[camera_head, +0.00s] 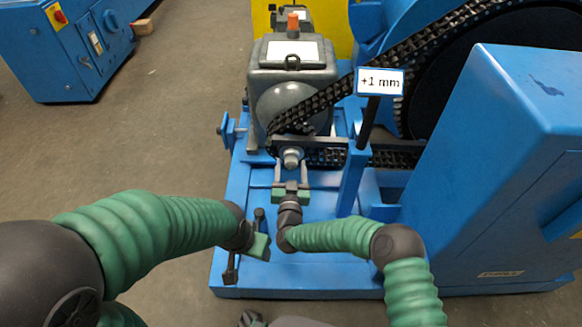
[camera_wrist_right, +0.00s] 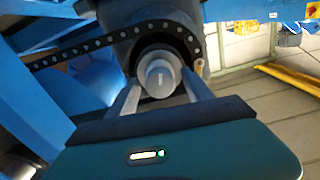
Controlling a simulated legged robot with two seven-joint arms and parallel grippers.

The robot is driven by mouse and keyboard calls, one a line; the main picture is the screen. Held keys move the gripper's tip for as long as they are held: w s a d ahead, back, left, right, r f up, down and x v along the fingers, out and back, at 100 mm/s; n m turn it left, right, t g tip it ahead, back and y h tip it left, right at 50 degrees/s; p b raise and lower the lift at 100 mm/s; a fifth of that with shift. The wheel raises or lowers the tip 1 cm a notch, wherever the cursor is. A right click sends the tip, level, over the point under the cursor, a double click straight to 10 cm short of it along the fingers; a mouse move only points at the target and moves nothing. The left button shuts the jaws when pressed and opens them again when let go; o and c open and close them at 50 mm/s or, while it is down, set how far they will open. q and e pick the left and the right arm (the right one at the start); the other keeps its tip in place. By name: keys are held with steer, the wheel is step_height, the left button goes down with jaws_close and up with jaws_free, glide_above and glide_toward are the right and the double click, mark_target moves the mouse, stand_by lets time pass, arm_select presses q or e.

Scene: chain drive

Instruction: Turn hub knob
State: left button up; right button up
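The hub knob (camera_head: 292,157) is a grey round stub at the front of the grey motor housing, beside the chain. In the right wrist view the knob (camera_wrist_right: 160,78) faces me, with a short pale mark on its end. My right gripper (camera_head: 291,168) is at the knob, its two fingers one on each side. In the right wrist view the gripper (camera_wrist_right: 160,88) looks open, with narrow gaps between fingers and knob. My left gripper (camera_head: 261,246) is low over the blue base, left of the right one; its fingers are not clear.
A black chain (camera_head: 340,97) runs from the hub up to a large dark wheel (camera_head: 470,75). A "+1 mm" sign (camera_head: 381,82) stands on a post right of the hub. A blue guard (camera_head: 500,170) fills the right. A dark lever (camera_head: 232,268) is near my left gripper.

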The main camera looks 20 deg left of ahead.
steer(key=p+v, duration=0.9)
steer(key=v, duration=0.8)
steer(key=shift+w, duration=0.1)
